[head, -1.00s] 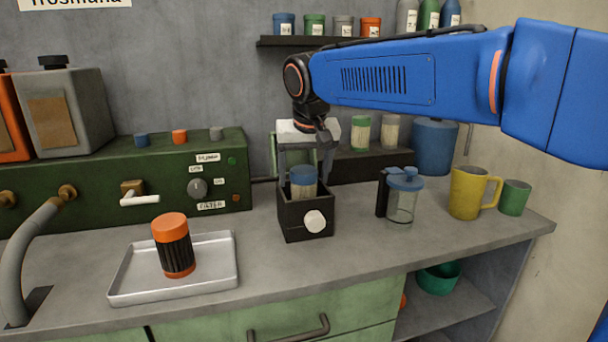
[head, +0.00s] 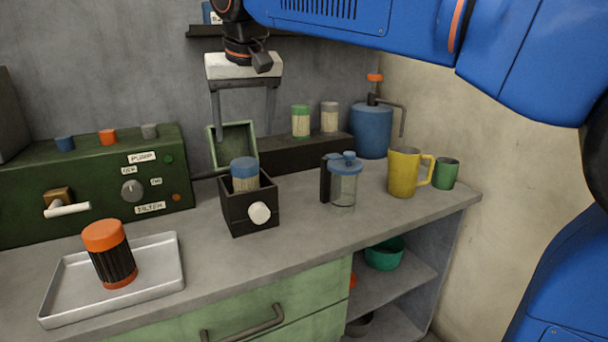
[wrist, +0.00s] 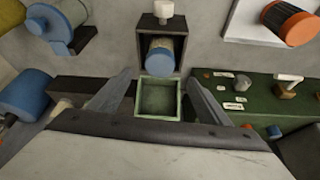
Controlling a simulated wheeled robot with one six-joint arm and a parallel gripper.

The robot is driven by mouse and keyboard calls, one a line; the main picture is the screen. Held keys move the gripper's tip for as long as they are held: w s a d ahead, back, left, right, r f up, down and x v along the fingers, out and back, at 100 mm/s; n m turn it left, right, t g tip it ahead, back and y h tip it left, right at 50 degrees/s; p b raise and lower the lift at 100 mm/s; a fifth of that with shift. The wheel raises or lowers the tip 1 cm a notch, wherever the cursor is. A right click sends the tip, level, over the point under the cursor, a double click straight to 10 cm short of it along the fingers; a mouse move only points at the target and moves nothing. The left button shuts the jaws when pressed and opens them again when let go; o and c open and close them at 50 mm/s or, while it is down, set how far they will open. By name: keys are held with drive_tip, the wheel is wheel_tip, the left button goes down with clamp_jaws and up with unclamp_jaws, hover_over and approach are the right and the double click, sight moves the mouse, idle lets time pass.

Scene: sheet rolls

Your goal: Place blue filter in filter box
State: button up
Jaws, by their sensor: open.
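The blue filter (head: 245,175), with a blue cap and a pale ribbed body, stands upright inside the dark open-topped filter box (head: 252,212), its cap above the rim. The box has a white knob on its front. In the wrist view the blue filter (wrist: 160,55) sits within the box (wrist: 160,28). My gripper (head: 243,130) is open and empty, above and slightly behind the box, its fingers apart and clear of the filter. A green square lid-like piece (head: 233,145) stands tilted up at the back of the box; it also shows between my fingers in the wrist view (wrist: 158,98).
An orange-capped filter (head: 110,255) stands on a metal tray (head: 165,285) at the left. A clear jar with a blue lid (head: 343,182), a yellow mug (head: 404,172) and a green cup (head: 446,174) stand right. A green control panel (head: 100,200) is behind the tray.

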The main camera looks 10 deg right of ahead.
drive_tip(key=s+d+f, duration=0.6)
drive_tip(key=d, duration=0.4)
drive_tip(key=s+d+f, duration=0.5)
drive_tip(key=d+f, duration=0.2)
drive_tip(key=d, duration=0.3)
drive_tip(key=s+d+f+m, duration=0.1)
drive_tip(key=s+d+f, duration=0.3)
drive_tip(key=s+f, duration=0.3)
drive_tip(key=s+d+f+m, duration=0.1)
drive_tip(key=s+d+f, duration=0.4)
drive_tip(key=f, duration=0.5)
drive_tip(key=s, duration=0.2)
drive_tip(key=shift+s+f+h, duration=0.3)
drive_tip(key=shift+h, duration=0.1)
